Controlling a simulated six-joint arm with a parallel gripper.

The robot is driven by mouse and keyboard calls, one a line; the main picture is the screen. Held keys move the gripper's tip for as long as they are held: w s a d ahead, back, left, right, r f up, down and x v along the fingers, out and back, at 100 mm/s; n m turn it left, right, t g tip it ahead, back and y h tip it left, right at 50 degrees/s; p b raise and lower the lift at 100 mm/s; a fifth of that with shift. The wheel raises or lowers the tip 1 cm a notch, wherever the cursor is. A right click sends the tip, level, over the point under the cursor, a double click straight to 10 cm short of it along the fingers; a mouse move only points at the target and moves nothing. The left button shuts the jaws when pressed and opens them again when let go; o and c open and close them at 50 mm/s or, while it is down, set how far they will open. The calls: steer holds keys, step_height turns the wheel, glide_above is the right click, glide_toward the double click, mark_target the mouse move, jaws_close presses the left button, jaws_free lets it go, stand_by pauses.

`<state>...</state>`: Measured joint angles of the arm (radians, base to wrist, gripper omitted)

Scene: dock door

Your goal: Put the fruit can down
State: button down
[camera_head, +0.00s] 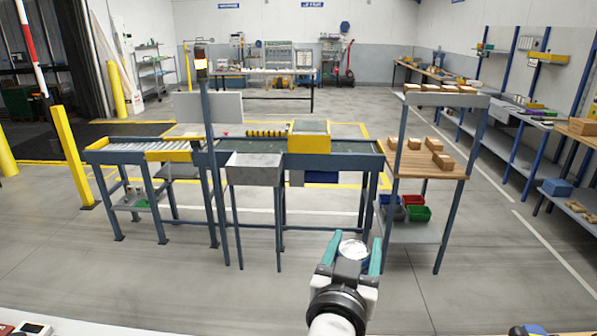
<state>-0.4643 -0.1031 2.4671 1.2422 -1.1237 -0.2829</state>
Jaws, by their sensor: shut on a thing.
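My gripper (352,252) is in the lower middle of the head view, at the end of my arm. Its two teal fingers are closed on the fruit can (353,249). Only the can's round, silvery top shows between the fingers; its side and any label are hidden. The gripper and can are in front of the conveyor, with grey floor behind them in the picture.
A conveyor (350,146) with a grey box-like stand (254,168) is ahead. A shelf unit (433,165) with wooden blocks and coloured bins stands to its right. A pale surface edge (60,322) with small items is at the bottom left.

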steer(key=s+a+f+n+y, duration=0.1)
steer(key=a+f, duration=0.5)
steer(key=a, duration=0.2)
steer(key=s+a+f+n+y, duration=0.1)
steer(key=a+f+y, duration=0.1)
steer(key=a+f, duration=0.4)
steer(key=s+a+f+n+y, duration=0.1)
steer(key=s+a+f, duration=0.1)
steer(key=a+f, duration=0.4)
steer(key=shift+a+t, duration=0.4)
steer(key=shift+a, duration=2.15)
steer(key=f, duration=0.2)
steer(key=a+f, duration=0.1)
steer(key=shift+f, duration=0.65)
steer(key=shift+f, duration=0.2)
steer(key=shift+c, duration=0.6)
jaws_free()
